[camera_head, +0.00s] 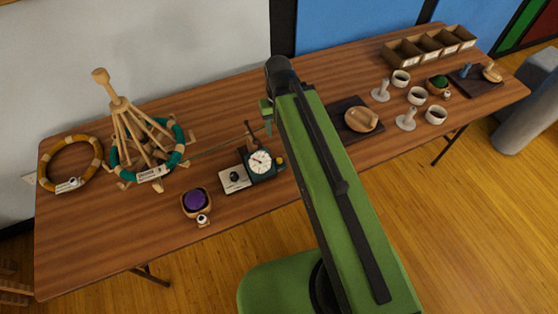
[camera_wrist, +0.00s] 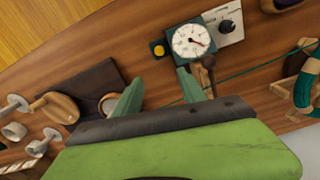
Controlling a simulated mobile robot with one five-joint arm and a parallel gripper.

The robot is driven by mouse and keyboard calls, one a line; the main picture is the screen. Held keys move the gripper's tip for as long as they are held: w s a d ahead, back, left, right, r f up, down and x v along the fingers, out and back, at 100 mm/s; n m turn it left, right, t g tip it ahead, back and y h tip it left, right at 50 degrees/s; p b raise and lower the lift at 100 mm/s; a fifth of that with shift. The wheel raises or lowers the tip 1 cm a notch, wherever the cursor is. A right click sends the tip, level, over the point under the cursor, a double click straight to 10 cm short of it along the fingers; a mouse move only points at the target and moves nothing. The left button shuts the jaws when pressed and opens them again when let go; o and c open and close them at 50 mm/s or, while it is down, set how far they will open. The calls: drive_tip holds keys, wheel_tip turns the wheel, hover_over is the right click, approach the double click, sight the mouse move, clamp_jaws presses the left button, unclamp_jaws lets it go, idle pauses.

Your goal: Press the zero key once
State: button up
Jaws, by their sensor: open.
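A yellow key (camera_head: 280,161) sits on the right side of a dark teal device with a round white dial (camera_head: 260,162). In the wrist view the yellow key (camera_wrist: 157,49) is on a dark block beside the dial (camera_wrist: 190,41). I cannot read any marking on the key. A pale plate with a black knob (camera_head: 234,178) adjoins the device; the knob also shows in the wrist view (camera_wrist: 227,26). My gripper (camera_wrist: 160,90) is open and empty, its two green fingers apart from the key. In the head view my gripper (camera_head: 267,115) is behind the device, partly hidden by my arm.
A wooden winder with a green ring (camera_head: 176,150) stands left on the table, a thin cord running from it toward the device. A purple ball in a bowl (camera_head: 195,202) is in front. A dark board with a wooden piece (camera_head: 362,119) lies right, with cups (camera_head: 417,96) beyond.

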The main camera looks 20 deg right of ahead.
clamp_jaws()
idle(1.4)
